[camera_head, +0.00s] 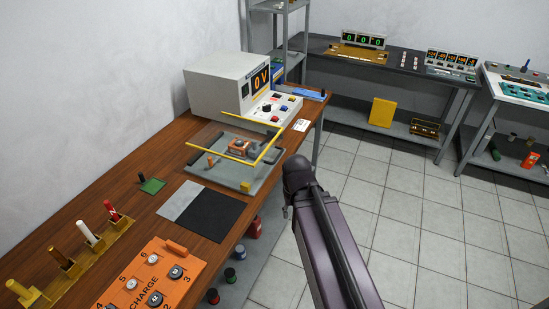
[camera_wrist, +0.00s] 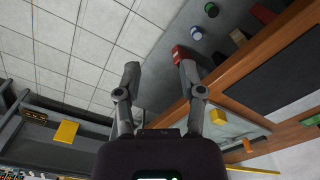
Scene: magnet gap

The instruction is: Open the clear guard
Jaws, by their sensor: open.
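The clear guard (camera_head: 222,138) is a see-through cover with yellow edge bars, over a grey base (camera_head: 232,178) on the wooden bench. A copper-coloured part (camera_head: 239,146) shows under it. A small yellow block (camera_head: 245,187) sits at the base's near corner. In the wrist view a yellow block (camera_wrist: 218,117) and a yellow bar (camera_wrist: 250,170) lie to the right of my fingers. My gripper (camera_wrist: 159,72) is open and empty, beside the bench edge over the floor, apart from the guard. In the head view my arm largely hides its fingers.
A white supply reading 0 V (camera_head: 220,85) stands behind the guard. A black-and-grey mat (camera_head: 208,210) and an orange panel marked CHARGE (camera_head: 150,275) lie nearer. Tiled floor is clear right of the bench.

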